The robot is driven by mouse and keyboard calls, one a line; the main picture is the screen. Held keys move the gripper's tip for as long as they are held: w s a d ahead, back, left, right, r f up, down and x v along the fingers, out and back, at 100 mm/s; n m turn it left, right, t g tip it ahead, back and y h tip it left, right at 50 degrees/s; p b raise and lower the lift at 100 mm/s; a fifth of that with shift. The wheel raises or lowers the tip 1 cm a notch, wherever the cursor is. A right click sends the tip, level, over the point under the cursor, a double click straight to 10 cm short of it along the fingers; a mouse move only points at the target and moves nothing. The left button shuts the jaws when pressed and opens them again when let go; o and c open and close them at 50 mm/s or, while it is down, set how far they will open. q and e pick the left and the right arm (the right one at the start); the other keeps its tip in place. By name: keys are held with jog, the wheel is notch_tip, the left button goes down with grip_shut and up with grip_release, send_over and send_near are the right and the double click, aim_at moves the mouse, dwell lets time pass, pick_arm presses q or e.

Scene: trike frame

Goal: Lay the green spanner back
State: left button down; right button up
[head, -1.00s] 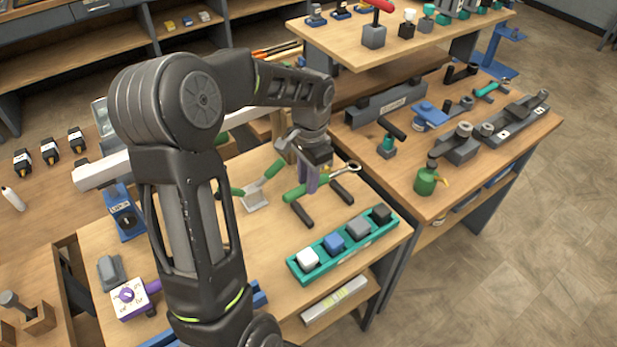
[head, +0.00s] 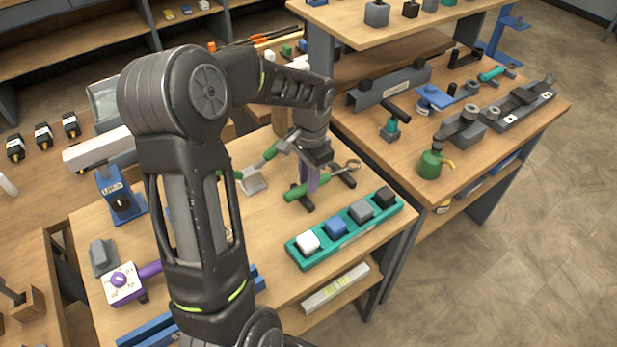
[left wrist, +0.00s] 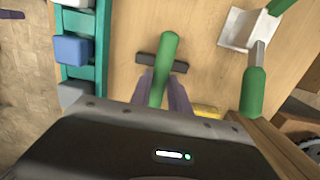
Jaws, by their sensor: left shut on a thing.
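The green spanner (head: 301,190) has a green handle and a metal ring end (head: 352,165). My left gripper (head: 313,184) points down and is shut on its handle. The spanner lies across two black rest bars (head: 343,178), very low over them; I cannot tell whether it touches both. In the left wrist view the green handle (left wrist: 167,52) sticks out between the jaws (left wrist: 163,92) and crosses above one black bar (left wrist: 180,66). The gripper hides the rest of the spanner there. My right gripper is not in view.
A teal tray (head: 350,238) with several coloured blocks stands close in front of the rests. A pale scoop-like tool (head: 254,184) with a green handle lies to the left. A green can (head: 431,164) stands on the right bench.

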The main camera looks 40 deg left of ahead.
pick_arm(q)
jog(key=shift+f, duration=0.1)
jog(key=c, duration=1.1)
grip_release()
jog(key=shift+c, duration=0.2)
notch_tip(320, 180, up, 8)
jog(key=shift+w+d+f+b, duration=0.1)
jog(key=shift+w+f+b, duration=0.05)
jog(key=shift+b, duration=0.2)
